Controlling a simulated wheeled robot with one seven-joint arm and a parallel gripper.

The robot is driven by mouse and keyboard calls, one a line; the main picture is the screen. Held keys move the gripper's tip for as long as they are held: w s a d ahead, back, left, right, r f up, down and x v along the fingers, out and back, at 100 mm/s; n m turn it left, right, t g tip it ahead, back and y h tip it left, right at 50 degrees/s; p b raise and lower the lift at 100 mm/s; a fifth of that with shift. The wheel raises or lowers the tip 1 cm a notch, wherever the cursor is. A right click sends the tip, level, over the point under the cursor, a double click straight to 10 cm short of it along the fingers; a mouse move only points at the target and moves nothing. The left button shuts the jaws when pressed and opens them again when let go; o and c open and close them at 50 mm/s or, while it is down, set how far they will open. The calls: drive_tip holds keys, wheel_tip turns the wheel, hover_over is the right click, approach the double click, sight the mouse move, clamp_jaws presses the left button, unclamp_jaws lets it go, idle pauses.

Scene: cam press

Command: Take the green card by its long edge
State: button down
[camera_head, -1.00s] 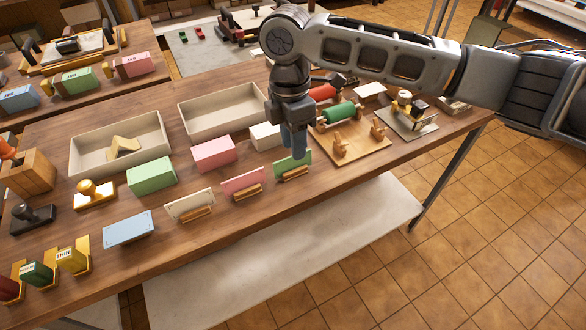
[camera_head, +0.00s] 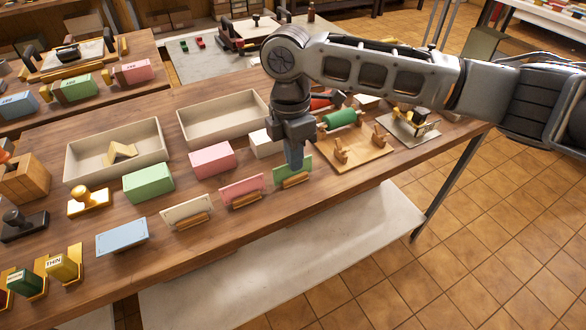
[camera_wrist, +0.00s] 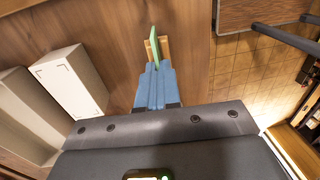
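The green card (camera_head: 304,166) stands upright in a small wooden holder (camera_head: 297,181), the rightmost of a row of three standing cards. My gripper (camera_head: 295,168) points down at the card's upper long edge and hides part of its face. In the wrist view, the green card (camera_wrist: 154,45) shows as a thin strip running up to my blue fingertips (camera_wrist: 157,67). The fingers lie close together, one on each side of the card, with no clear gap between them. The card is still in its holder (camera_wrist: 164,45).
A pink card (camera_head: 242,188) and a cream card (camera_head: 186,212) stand to the left in like holders. Pink (camera_head: 212,159) and white (camera_head: 264,143) blocks are behind. A wooden board with a green roller (camera_head: 339,118) lies close on the right. The table's front edge is near.

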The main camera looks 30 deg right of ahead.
drive_tip(key=shift+r, duration=0.1)
wheel_tip(320, 180, up, 5)
drive_tip(key=p, duration=0.4)
drive_tip(key=shift+r+p, duration=0.65)
drive_tip(key=shift+r, duration=0.25)
